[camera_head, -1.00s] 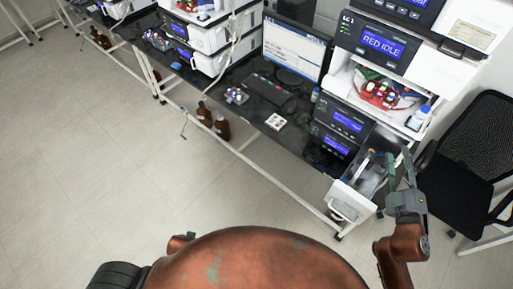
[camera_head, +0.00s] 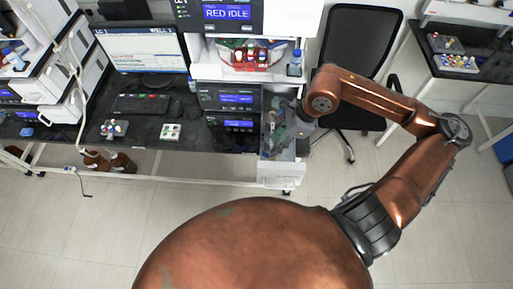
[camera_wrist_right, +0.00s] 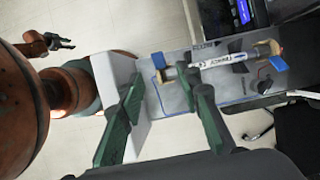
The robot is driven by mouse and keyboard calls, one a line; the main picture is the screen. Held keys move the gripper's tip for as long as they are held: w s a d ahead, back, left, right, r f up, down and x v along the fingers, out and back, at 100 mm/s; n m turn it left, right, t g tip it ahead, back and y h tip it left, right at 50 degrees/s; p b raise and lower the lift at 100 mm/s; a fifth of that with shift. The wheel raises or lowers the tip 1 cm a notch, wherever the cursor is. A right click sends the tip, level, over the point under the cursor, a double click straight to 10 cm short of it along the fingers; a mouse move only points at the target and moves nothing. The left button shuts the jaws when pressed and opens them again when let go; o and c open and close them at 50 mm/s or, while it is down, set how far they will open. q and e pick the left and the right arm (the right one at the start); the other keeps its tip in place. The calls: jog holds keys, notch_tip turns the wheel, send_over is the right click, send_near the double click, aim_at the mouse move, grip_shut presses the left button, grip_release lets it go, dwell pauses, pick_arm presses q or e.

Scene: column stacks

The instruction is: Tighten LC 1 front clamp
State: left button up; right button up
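The LC 1 stack stands at the middle back, with a column drawer (camera_head: 283,170) pulled out under its screens. In the right wrist view, a white labelled column (camera_wrist_right: 222,61) lies in the grey tray between two holders. The front clamp (camera_wrist_right: 172,73) is at its near end, by the white drawer front (camera_wrist_right: 122,75). My right gripper (camera_wrist_right: 166,84) is open, its green fingers on either side of the front clamp in the picture; contact cannot be told. It is over the drawer in the head view (camera_head: 276,128). My left gripper (camera_wrist_right: 64,42) looks open and empty, away from the drawer.
A red bottle tray (camera_head: 250,60) and a blue-capped bottle (camera_head: 295,62) are above the drawer. A monitor (camera_head: 142,48), keyboard (camera_head: 140,104) and small vial racks (camera_head: 170,132) are on the bench to the left. A black chair (camera_head: 360,45) stands behind my right arm. The floor ahead is clear.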

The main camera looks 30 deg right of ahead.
aim_at(266, 154)
jog(key=shift+s+p+x, duration=0.2)
jog(key=shift+p+x, duration=0.3)
jog(key=shift+x, duration=3.25)
jog(key=shift+f, duration=0.1)
grip_shut()
